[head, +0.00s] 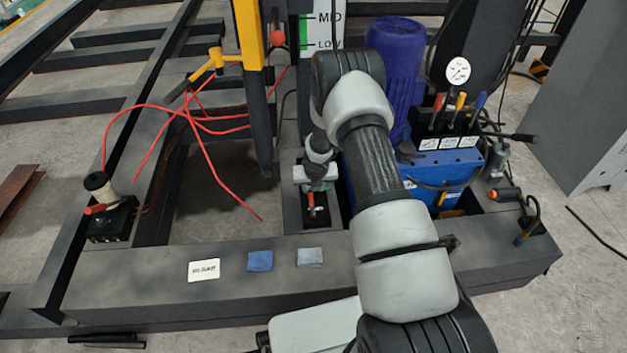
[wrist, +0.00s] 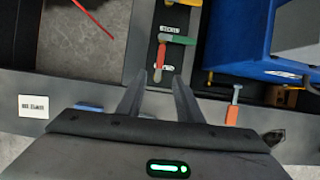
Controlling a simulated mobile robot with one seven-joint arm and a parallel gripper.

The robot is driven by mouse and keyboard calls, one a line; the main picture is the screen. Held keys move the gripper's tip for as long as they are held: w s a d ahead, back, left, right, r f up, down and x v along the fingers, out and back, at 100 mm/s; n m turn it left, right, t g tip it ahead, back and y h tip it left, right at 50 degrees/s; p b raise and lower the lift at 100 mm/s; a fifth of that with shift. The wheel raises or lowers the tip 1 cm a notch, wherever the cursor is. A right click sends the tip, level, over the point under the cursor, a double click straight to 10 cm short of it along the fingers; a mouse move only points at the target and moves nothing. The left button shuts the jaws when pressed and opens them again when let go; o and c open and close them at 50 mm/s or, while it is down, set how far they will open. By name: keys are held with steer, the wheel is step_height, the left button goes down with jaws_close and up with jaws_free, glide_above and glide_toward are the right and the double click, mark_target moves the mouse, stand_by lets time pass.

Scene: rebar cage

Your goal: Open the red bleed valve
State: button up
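A red valve handle (wrist: 160,57) sits on a narrow black plate in the wrist view, ahead of my fingers. It lies lengthwise along the plate, beside a green handle (wrist: 180,40) that points to the right. White lettering shows above and below the handles, too small to read surely. In the head view the red handle (head: 311,202) shows just below my wrist. My gripper (wrist: 159,77) is open and empty, with its fingertips apart on either side of the plate's lower end. In the head view my arm hides part of the gripper.
A blue power unit (head: 440,170) with coloured levers and a gauge (head: 457,72) stands at right. An orange-handled lever (wrist: 233,104) is right of my fingers. Blue and grey cloths (head: 260,261) and a white card (head: 204,270) lie on the front beam. Red cord lies left.

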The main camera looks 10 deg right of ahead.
steer(key=shift+v, duration=1.5)
